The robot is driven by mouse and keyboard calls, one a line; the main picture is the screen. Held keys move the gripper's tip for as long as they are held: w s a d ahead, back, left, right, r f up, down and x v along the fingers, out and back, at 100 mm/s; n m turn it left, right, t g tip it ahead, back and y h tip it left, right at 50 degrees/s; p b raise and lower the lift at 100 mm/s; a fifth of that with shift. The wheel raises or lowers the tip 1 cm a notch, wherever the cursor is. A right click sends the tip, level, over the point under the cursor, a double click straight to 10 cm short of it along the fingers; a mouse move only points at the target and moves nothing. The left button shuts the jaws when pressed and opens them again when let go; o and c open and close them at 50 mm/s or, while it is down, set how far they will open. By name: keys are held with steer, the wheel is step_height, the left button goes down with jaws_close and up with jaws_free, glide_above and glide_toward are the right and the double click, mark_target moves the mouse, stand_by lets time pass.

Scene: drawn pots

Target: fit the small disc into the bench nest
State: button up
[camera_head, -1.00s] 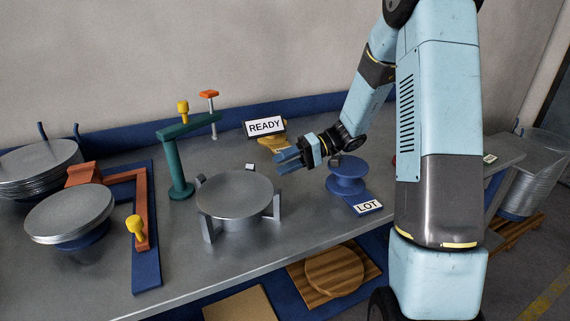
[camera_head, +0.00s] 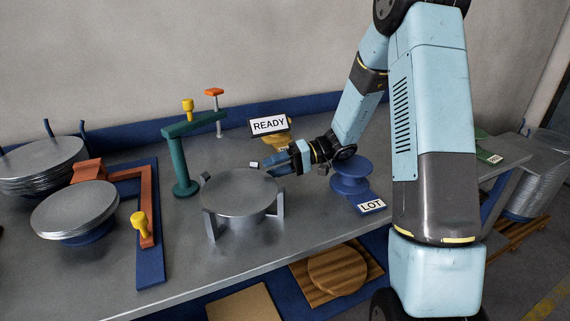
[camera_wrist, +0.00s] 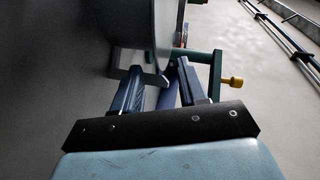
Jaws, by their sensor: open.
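A round grey metal disc (camera_head: 240,188) lies level at the bench nest, whose upright grey posts (camera_head: 209,224) stand around it on the bench. I cannot tell whether it is fully seated. My gripper (camera_head: 272,163) is open, with its blue fingers at the disc's back right rim. In the wrist view, the disc (camera_wrist: 135,22) fills the upper left, and its edge comes near the space between my fingertips (camera_wrist: 160,72). Contact cannot be made out. A blue spool-shaped stand (camera_head: 350,176) by the LOT card is bare on top.
A teal post with an arm and yellow knob (camera_head: 181,160) stands behind left of the nest. An orange bracket (camera_head: 146,205) and a grey disc stack (camera_head: 75,207) are farther left. A READY sign (camera_head: 269,125) stands behind my gripper. The bench front is clear.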

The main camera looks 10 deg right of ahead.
steer(key=shift+x, duration=1.6)
jaws_close()
